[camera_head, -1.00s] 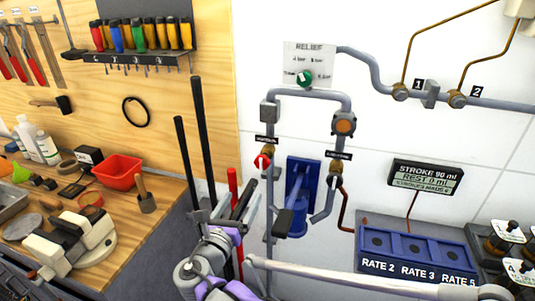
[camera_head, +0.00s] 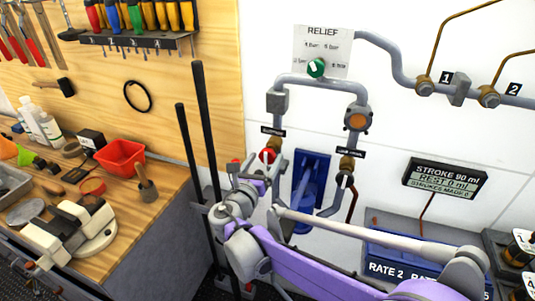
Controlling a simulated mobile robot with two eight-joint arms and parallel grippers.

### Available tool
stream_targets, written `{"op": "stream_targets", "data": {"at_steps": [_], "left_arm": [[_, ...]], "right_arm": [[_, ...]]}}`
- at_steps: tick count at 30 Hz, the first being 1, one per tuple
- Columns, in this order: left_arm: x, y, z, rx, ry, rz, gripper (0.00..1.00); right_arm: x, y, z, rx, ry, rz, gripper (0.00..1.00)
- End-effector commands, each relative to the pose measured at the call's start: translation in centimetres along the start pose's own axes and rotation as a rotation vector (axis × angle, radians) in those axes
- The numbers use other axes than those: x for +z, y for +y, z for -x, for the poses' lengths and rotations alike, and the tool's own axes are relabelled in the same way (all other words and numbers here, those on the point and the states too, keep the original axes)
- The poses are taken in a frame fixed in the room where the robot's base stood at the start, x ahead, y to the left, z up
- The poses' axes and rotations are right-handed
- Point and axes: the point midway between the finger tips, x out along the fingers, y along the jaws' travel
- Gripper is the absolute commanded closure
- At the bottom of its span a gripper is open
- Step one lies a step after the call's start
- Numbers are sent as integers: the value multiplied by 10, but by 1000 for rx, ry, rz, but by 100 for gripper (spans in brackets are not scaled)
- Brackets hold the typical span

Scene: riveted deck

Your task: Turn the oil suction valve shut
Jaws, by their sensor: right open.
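Two brass valves sit on the grey pipe loop on the white wall. The left valve has a red handle (camera_head: 268,155); the right valve has a white or grey handle (camera_head: 344,180) pointing roughly down. Each has a small black label, too small to read surely, so I cannot tell which is the oil suction valve. My right gripper (camera_head: 257,168) is open, just below and in front of the red handle and partly covering that pipe. I cannot tell whether it touches the handle. My left gripper is not in view.
A blue pump unit (camera_head: 311,175) stands between the two pipes. A relief plate with a green knob (camera_head: 316,68) is above. A stroke display (camera_head: 445,178) and blue rate box (camera_head: 385,252) are at right. A wooden bench (camera_head: 135,220) with tools fills the left.

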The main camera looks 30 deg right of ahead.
Motion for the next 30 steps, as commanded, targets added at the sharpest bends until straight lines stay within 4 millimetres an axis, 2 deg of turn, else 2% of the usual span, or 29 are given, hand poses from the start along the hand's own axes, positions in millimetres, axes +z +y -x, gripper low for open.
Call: {"op": "stream_targets", "data": {"at_steps": [1, 6, 16, 17, 30], "left_arm": [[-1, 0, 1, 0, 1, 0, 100], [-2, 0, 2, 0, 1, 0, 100], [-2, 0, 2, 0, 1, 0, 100], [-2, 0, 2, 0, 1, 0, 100], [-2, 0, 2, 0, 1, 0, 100]], "right_arm": [[1, -1, -9, -3, 0, 0, 11], [0, 0, -24, -1, 0, 0, 11], [0, 0, -27, 1, 0, 0, 11], [0, 0, -27, 1, 0, 0, 15], [0, 0, -27, 1, 0, 0, 94]]}}
